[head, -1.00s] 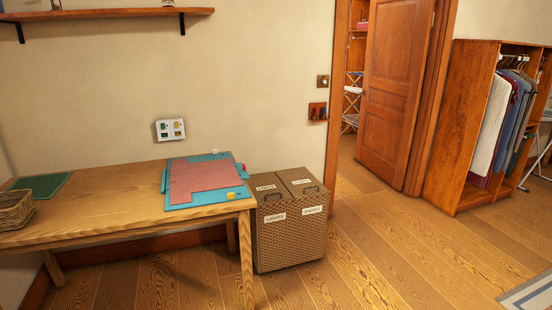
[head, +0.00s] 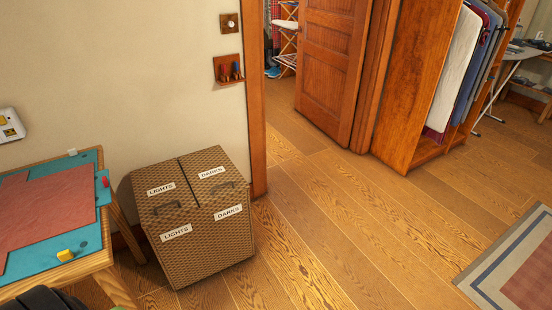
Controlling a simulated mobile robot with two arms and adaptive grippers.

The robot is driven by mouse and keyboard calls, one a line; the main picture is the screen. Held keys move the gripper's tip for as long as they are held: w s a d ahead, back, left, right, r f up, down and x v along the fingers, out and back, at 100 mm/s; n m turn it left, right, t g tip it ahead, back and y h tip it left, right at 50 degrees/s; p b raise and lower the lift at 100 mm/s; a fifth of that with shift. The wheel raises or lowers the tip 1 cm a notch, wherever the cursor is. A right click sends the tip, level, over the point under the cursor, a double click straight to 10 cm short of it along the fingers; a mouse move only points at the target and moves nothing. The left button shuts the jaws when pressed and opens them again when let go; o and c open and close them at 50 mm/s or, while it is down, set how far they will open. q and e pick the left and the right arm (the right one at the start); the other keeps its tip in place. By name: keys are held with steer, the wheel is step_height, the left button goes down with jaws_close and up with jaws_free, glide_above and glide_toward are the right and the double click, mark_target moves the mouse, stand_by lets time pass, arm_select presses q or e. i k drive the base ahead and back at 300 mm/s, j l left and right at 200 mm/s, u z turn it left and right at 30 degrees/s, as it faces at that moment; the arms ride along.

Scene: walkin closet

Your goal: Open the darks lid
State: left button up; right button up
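A woven brown hamper (head: 212,256) stands on the floor between the table and the door frame. Its top has two lids side by side, both shut. The darks lid (head: 210,184) is the right one, with a "DARKS" label and a dark handle near its front edge. The lights lid (head: 157,203) is the left one, with a "LIGHTS" label and a similar handle. Neither of my grippers can be made out. A dark part of mine shows at the bottom left edge.
A wooden table (head: 103,262) with a teal board and pink cloth stands left of the hamper. Wooden floor (head: 330,235) is clear to the right. A striped rug (head: 510,265), an open door (head: 330,65) and a clothes wardrobe (head: 400,120) lie further right.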

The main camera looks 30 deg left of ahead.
mark_target(212, 177)
steer(key=i+u, duration=0.25)
steer(key=i, duration=0.25)
steer(key=i+l+u, duration=0.25)
steer(key=i, duration=0.25)
steer(key=i+l+u, duration=0.15)
steer(key=i+u, duration=0.15)
steer(key=i, duration=0.2)
